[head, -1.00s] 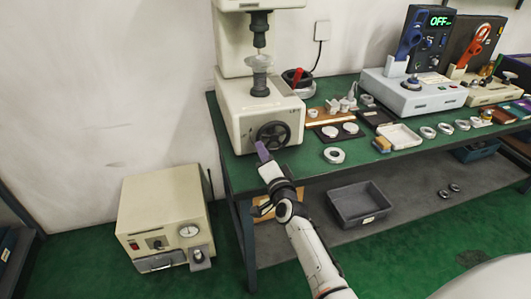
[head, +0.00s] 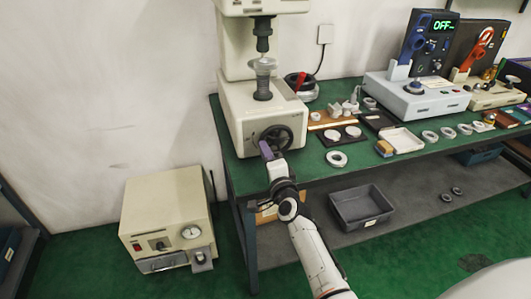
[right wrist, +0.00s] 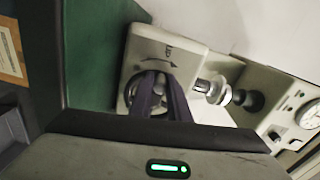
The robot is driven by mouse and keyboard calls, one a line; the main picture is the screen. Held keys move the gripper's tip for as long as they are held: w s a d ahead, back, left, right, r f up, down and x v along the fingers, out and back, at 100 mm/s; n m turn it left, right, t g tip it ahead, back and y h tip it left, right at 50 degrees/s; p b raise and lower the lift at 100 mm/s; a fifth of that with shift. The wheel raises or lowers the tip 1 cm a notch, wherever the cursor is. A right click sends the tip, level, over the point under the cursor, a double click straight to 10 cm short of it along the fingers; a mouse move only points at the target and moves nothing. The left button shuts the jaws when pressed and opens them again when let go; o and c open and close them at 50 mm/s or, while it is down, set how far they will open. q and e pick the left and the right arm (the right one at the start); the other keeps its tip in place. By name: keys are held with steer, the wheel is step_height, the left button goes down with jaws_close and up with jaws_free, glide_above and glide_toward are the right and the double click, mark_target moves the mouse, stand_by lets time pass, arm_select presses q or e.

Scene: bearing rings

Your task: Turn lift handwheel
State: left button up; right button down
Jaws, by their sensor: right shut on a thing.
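The lift handwheel (head: 283,133) is a dark spoked wheel on the front of the cream testing machine (head: 236,118), at the left end of the green bench. My right gripper (head: 266,150) reaches up to the wheel's lower left rim and is shut on it. In the right wrist view the purple-grey fingers (right wrist: 160,92) lie over the wheel (right wrist: 134,88) and hide much of it. An arrow label shows above the wheel there. My left gripper is not in view.
A metal ring (head: 336,159) and dark pads with pale discs lie on the bench right of the machine. A grey bin (head: 361,207) stands on the lower shelf. A cream box with a gauge (head: 166,218) stands left of the bench.

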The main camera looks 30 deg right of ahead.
steer(key=shift+r, duration=0.1)
steer(key=c, duration=1.7)
jaws_free()
steer(key=shift+o, duration=0.2)
